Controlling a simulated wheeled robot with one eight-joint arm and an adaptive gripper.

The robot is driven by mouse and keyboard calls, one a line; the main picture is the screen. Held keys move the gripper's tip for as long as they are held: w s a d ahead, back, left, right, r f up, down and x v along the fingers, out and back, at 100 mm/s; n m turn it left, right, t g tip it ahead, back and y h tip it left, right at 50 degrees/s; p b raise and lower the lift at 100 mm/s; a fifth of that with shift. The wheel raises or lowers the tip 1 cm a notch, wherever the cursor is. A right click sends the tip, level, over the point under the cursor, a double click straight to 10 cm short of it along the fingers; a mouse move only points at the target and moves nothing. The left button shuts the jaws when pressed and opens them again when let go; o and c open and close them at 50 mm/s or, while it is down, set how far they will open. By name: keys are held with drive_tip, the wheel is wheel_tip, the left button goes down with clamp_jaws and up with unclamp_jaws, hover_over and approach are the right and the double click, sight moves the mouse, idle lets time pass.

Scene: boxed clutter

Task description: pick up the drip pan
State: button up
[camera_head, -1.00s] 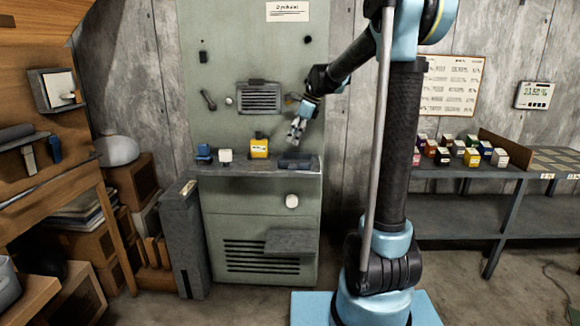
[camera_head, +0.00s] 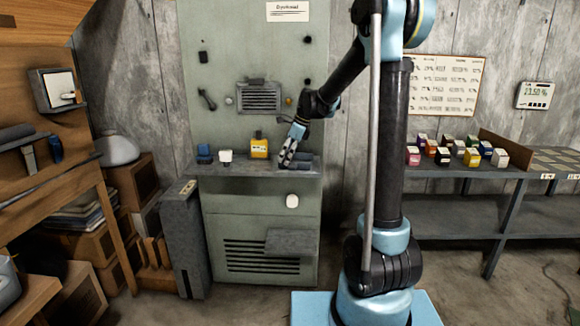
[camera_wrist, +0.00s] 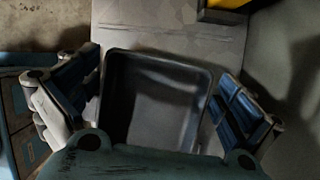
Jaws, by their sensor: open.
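The drip pan (camera_wrist: 155,100) is a dark grey, shallow rectangular tray with a raised rim. In the wrist view it lies on the shelf between the two blue-padded fingers of my gripper (camera_wrist: 152,98). The fingers are spread wide on either side of it, and its near end is hidden behind my gripper's body. In the head view the pan (camera_head: 305,158) is at the right end of the machine's shelf, partly covered by my gripper (camera_head: 286,160), which is low over it. I cannot tell whether either finger touches the pan.
The shelf (camera_head: 240,171) also holds a yellow box (camera_head: 259,148), a white cup-like item (camera_head: 226,156) and a blue item (camera_head: 204,153), left of the pan. The machine's upright panel (camera_head: 220,60) rises behind. A rack with small coloured boxes (camera_head: 442,156) stands at right.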

drive_tip(key=c, duration=0.8)
